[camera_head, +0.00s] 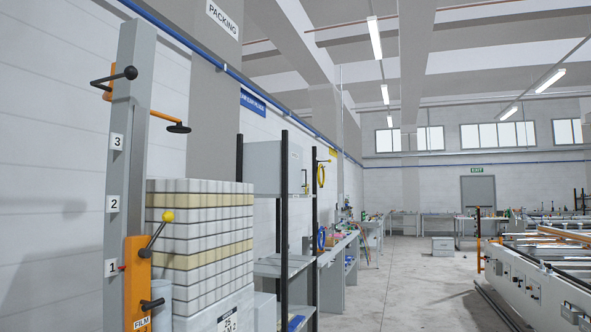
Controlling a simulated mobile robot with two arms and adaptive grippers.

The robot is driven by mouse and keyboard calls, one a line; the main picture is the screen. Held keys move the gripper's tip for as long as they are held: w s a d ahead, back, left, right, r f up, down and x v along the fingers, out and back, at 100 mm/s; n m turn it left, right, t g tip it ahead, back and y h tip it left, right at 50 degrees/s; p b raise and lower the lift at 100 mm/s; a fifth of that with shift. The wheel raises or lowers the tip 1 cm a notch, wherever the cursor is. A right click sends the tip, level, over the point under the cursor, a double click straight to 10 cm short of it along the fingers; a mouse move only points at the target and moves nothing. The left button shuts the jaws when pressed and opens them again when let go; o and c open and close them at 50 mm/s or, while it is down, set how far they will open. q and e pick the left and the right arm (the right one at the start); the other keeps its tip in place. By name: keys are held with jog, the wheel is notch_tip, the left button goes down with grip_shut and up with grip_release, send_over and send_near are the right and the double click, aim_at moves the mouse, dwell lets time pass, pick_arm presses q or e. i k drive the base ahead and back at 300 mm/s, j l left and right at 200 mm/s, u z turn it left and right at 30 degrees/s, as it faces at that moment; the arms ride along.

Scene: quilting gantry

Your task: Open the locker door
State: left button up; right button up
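A light grey box-like cabinet (263,168) stands on the upper level of a black-post shelf rack, left of the picture's middle. It may be the locker, but no label on it can be read. Its narrow right side (297,170) faces the aisle and looks closed. A small dark fitting shows near that side's edge, too small to tell if it is a handle. Neither of my grippers is in view.
A grey post (128,180) with numbers and an orange film carriage (137,285) stands close at left. Stacked wrapped blocks (200,240) stand beside it. A long white machine (530,280) is at right. The floor aisle (400,285) between is clear.

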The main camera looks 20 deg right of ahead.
aim_at(296, 170)
jog(key=i+l+z, duration=0.25)
jog(key=i, duration=0.15)
jog(key=i+z, duration=0.25)
jog(key=i, duration=0.15)
jog(key=i+z, duration=0.25)
jog(key=i, duration=2.1)
